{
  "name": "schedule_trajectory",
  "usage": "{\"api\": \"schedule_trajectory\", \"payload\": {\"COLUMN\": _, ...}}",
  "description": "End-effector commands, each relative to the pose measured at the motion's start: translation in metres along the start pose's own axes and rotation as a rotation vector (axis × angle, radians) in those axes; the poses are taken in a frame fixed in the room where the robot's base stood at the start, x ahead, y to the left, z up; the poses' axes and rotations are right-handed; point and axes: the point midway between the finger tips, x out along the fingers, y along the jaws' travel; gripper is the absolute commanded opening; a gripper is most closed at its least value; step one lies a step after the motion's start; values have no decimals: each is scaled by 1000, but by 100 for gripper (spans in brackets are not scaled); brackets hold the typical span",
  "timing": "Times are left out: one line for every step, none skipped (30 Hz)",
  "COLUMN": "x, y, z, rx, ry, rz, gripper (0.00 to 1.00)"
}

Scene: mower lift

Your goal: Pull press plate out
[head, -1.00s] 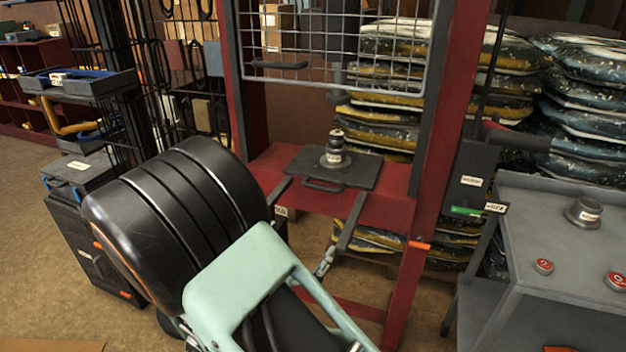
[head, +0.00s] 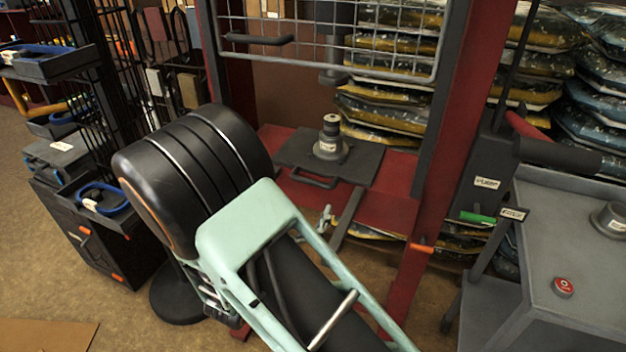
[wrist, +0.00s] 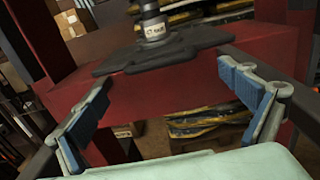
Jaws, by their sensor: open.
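The press plate (head: 362,163) is a flat dark grey plate with a bar handle (head: 313,180) on its front edge. It lies on the red press bed (head: 395,185), and a grey stepped cylinder with a white label (head: 330,140) stands on it. In the wrist view the plate (wrist: 190,45) lies beyond my gripper (wrist: 165,82), whose blue-padded fingers are wide apart with nothing between them. My gripper is in front of the plate and apart from it. In the head view my arm hides most of the gripper; one fingertip shows below the handle.
A wire mesh guard (head: 330,45) is raised above the bed between red posts. A grey cart (head: 570,270) stands at the right, and a black tool cabinet (head: 85,225) at the left. Stacked bags (head: 390,110) fill the space behind the press.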

Motion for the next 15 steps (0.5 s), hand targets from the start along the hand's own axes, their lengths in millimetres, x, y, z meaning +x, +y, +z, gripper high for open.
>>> {"api": "schedule_trajectory", "payload": {"x": 12, "y": -2, "z": 0, "rx": 1, "ry": -2, "rz": -6, "gripper": 97}}
{"api": "schedule_trajectory", "payload": {"x": 18, "y": -1, "z": 0, "rx": 2, "ry": -1, "rz": -5, "gripper": 97}}
{"api": "schedule_trajectory", "payload": {"x": 25, "y": -1, "z": 0, "rx": 1, "ry": -1, "rz": -5, "gripper": 97}}
{"api": "schedule_trajectory", "payload": {"x": 31, "y": -2, "z": 0, "rx": 1, "ry": -2, "rz": -5, "gripper": 97}}
{"api": "schedule_trajectory", "payload": {"x": 37, "y": -2, "z": 0, "rx": 2, "ry": -2, "rz": -5, "gripper": 97}}
{"api": "schedule_trajectory", "payload": {"x": 45, "y": -1, "z": 0, "rx": 2, "ry": -1, "rz": -5, "gripper": 97}}
{"api": "schedule_trajectory", "payload": {"x": 50, "y": -1, "z": 0, "rx": 2, "ry": -2, "rz": -4, "gripper": 97}}
{"api": "schedule_trajectory", "payload": {"x": 54, "y": -1, "z": 0, "rx": 1, "ry": -2, "rz": -4, "gripper": 97}}
{"api": "schedule_trajectory", "payload": {"x": 60, "y": -1, "z": 0, "rx": 1, "ry": -1, "rz": -4, "gripper": 97}}
{"api": "schedule_trajectory", "payload": {"x": 64, "y": -1, "z": 0, "rx": 2, "ry": -1, "rz": -3, "gripper": 97}}
{"api": "schedule_trajectory", "payload": {"x": 68, "y": -1, "z": 0, "rx": 1, "ry": -1, "rz": -2, "gripper": 97}}
{"api": "schedule_trajectory", "payload": {"x": 72, "y": -1, "z": 0, "rx": 1, "ry": -1, "rz": -3, "gripper": 97}}
{"api": "schedule_trajectory", "payload": {"x": 75, "y": -1, "z": 0, "rx": 0, "ry": -1, "rz": -3, "gripper": 97}}
{"api": "schedule_trajectory", "payload": {"x": 77, "y": -1, "z": 0, "rx": 0, "ry": -1, "rz": -3, "gripper": 97}}
{"api": "schedule_trajectory", "payload": {"x": 79, "y": -1, "z": 0, "rx": 0, "ry": 0, "rz": -2, "gripper": 97}}
